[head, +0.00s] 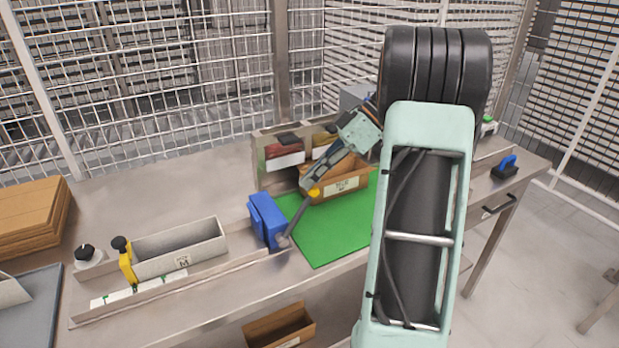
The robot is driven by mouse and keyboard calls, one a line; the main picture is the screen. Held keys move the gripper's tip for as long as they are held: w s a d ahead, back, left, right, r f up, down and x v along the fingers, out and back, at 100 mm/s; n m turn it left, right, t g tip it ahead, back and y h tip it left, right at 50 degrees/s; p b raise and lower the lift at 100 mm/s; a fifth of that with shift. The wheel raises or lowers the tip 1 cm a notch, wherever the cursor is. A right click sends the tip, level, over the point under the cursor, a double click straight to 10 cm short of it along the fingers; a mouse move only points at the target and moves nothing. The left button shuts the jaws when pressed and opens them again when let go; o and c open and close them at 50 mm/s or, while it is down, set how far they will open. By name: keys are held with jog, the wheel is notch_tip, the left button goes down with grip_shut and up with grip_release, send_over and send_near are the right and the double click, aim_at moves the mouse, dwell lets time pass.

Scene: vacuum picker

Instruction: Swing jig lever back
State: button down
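The jig (267,219) is a blue block at the left edge of the green mat (332,237). Its grey lever (297,219) rises from a pivot at the block's lower right and leans up and to the right over the mat. A yellow knob (313,193) caps the lever. My gripper (308,184) comes down from the upper right, with its fingertips at the knob. Whether the fingers are closed around the knob or only beside it cannot be told at this size. My arm hides the mat's right part.
A cardboard box (341,182) stands close behind the gripper. A grey tray (180,248) and a yellow clamp with a black knob (124,258) are at the left. Stacked cardboard (30,217) lies at the far left. Wire mesh fencing (190,80) rises behind the bench.

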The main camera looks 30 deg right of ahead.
jog(key=shift+s+d+f, duration=0.2)
jog(key=shift+d+f, duration=0.2)
notch_tip(320, 180, up, 2)
jog(key=w+a+r, duration=0.1)
jog(key=w+a, duration=0.1)
jog(key=a, duration=0.1)
jog(key=d+f+p+v, duration=0.1)
jog(key=v, duration=0.8)
jog(key=shift+d, duration=0.2)
